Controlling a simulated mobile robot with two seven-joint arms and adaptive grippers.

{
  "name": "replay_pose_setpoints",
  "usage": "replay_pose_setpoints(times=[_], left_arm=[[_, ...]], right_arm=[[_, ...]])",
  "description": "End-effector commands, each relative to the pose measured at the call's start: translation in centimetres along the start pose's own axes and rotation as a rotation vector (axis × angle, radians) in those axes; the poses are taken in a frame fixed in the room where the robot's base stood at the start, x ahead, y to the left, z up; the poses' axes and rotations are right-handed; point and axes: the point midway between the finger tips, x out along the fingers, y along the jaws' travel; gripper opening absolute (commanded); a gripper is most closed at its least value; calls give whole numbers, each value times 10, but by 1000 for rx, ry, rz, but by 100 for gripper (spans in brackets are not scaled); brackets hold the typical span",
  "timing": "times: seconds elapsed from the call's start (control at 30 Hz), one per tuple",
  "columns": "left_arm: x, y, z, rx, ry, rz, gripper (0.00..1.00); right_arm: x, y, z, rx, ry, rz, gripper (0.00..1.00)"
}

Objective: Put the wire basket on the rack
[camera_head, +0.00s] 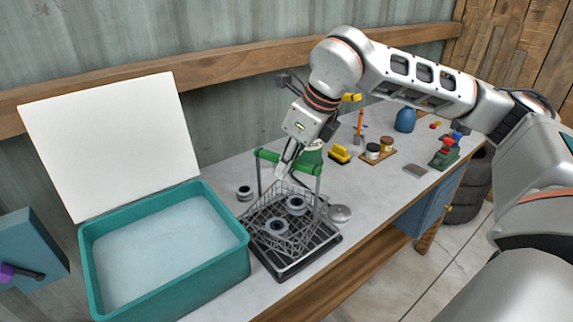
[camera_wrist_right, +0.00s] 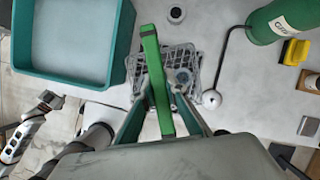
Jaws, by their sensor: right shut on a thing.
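The wire basket (camera_head: 290,212) is a grey mesh box with a green top handle (camera_head: 288,163) on two uprights; ringed grey parts lie inside. My right gripper (camera_head: 287,170) is shut on the green handle from above. In the right wrist view the handle (camera_wrist_right: 155,75) crosses between the fingers, with the basket (camera_wrist_right: 172,65) below. The black rack (camera_head: 290,264) lies on the bench under the basket, which sits slightly turned relative to it. I cannot tell whether they touch. A small gripper at the left edge of the right wrist view looks like my left one (camera_wrist_right: 48,100); its jaws are unclear.
A teal tank (camera_head: 175,284) of pale liquid stands left of the rack, its white lid panel (camera_head: 110,140) upright behind. A ringed grey part (camera_head: 244,193) and a round metal piece (camera_head: 340,214) lie close by. A green bottle (camera_head: 313,152) and yellow brush (camera_head: 340,154) stand behind.

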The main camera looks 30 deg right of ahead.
Motion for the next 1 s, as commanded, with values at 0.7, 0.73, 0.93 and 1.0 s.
replay_pose_setpoints(times=[0.7,0.73,0.93,1.0], left_arm=[[0,0,-2,0,2,0,16],[0,0,-2,0,2,0,16],[-2,-1,-5,0,3,-1,16],[-3,-1,-7,1,4,-1,16]], right_arm=[[-5,0,1,1,-1,-1,29],[-8,0,1,1,-2,-1,29],[-45,-1,2,2,-5,-2,29],[-60,0,2,0,-4,-2,29]])
